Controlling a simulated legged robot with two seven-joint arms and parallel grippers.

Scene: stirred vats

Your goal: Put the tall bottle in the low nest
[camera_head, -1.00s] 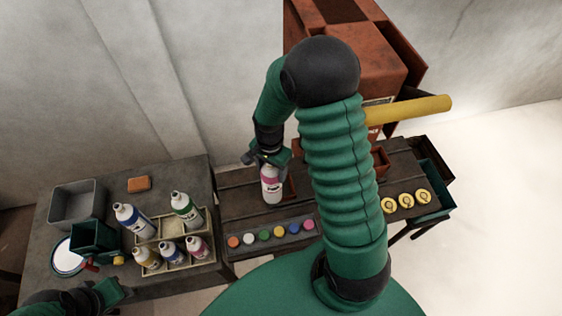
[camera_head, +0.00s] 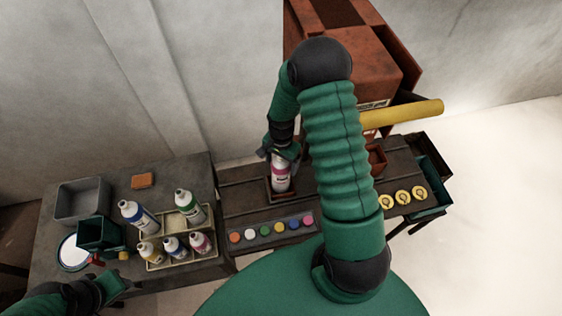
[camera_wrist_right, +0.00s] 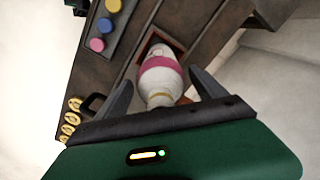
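The tall white bottle with a pink band (camera_head: 280,175) stands about upright in a square red-brown nest (camera_head: 283,198) on the dark bench. In the right wrist view the bottle (camera_wrist_right: 161,72) points its neck at the camera, and the nest's rim (camera_wrist_right: 149,44) shows around its far end. My right gripper (camera_head: 281,152) is at the bottle's top. Its fingers (camera_wrist_right: 160,77) are spread on both sides of the bottle, with a visible gap at each side. My left gripper (camera_head: 118,284) is low at the left, away from the bottle; its finger opening is unclear.
A second red-brown nest (camera_head: 377,158) is partly behind my right arm. A strip of coloured discs (camera_head: 272,229) lies in front of the bottle. Yellow discs (camera_head: 403,197) are at right. A crate of several bottles (camera_head: 155,263) and a grey bin (camera_head: 82,203) stand left.

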